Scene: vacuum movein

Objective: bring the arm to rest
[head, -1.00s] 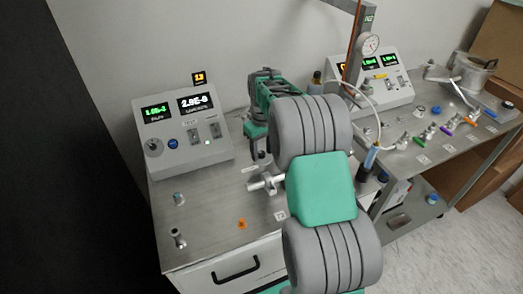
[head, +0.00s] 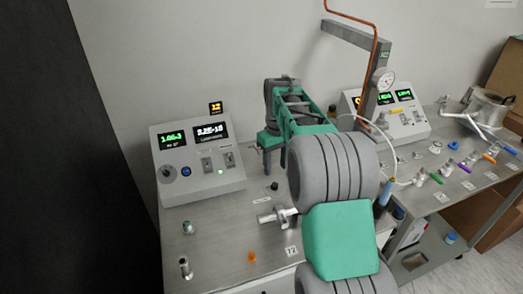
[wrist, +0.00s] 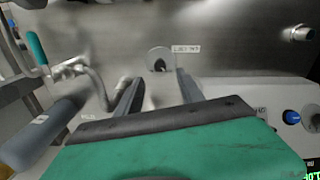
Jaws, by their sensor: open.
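My gripper (head: 274,160) is at the back of the near bench, just right of the grey control box, with its fingers pointing down. In the wrist view its two dark fingers (wrist: 158,88) stand apart with nothing held between them. Below them are the steel bench top and a small round fitting (wrist: 158,58) beside a label. My green and grey arm reaches across the right part of the bench in the head view and hides some of it.
The control box (head: 198,160) has lit displays. A post with a gauge (head: 383,80) and a second bench (head: 470,175) with several coloured-handled parts stand right.

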